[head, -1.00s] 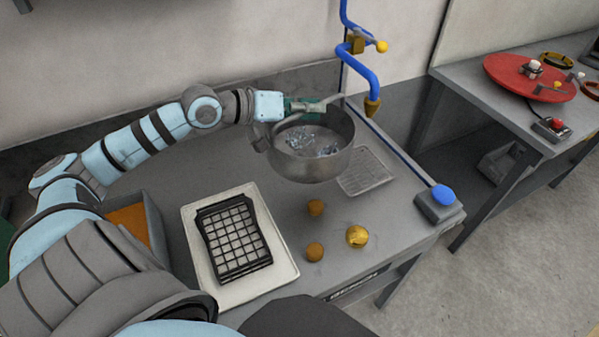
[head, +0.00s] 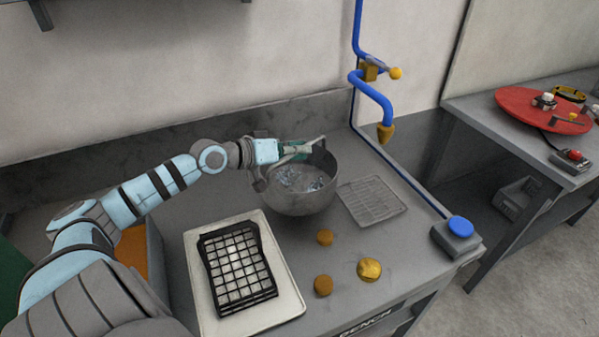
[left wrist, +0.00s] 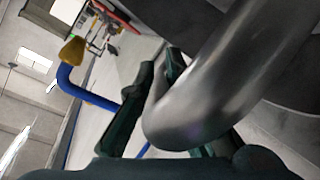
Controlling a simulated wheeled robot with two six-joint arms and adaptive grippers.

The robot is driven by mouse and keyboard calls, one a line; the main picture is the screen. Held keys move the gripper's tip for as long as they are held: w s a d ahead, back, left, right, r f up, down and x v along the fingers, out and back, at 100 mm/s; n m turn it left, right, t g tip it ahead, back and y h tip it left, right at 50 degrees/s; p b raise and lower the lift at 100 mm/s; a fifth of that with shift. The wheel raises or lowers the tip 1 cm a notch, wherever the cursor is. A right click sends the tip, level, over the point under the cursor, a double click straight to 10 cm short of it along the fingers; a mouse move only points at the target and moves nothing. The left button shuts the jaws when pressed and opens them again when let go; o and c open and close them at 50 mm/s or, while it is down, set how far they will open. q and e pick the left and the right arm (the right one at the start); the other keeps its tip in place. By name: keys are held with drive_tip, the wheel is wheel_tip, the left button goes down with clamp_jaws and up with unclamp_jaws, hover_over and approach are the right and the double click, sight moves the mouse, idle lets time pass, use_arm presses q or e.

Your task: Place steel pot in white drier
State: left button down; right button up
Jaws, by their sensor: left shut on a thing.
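The steel pot (head: 303,198) is in the head view, upright, with grey-blue liquid or bits inside. My left gripper (head: 300,148) is shut on the pot's handle at its far rim. In the left wrist view the handle (left wrist: 205,95) runs between the dark green fingers of the gripper (left wrist: 165,100). Whether the pot's base touches the bench is hard to tell. The white drier (head: 295,318) appears to be the white tray at the front, with a black rack (head: 237,266) on it. My right gripper is not in view.
A blue tap (head: 376,97) stands at the back, with a metal grate (head: 371,201) below it. Several gold and brown round pieces (head: 369,269) lie in front of the pot. A blue button box (head: 457,232) is at right. An orange-lined bin (head: 133,254) is left of the tray.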

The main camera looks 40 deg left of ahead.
use_arm(q)
drive_tip(key=b, duration=0.1)
hover_over(299, 188)
wheel_tip(299, 188, down, 5)
drive_tip(key=shift+f, duration=0.1)
drive_tip(key=shift+a, duration=0.1)
drive_tip(key=c, duration=2.1)
unclamp_jaws()
drive_tip(key=shift+f+b, duration=0.1)
drive_tip(key=shift+b, duration=0.2)
drive_tip(key=shift+c, duration=0.2)
drive_tip(key=o, duration=0.4)
drive_tip(key=shift+o, duration=0.2)
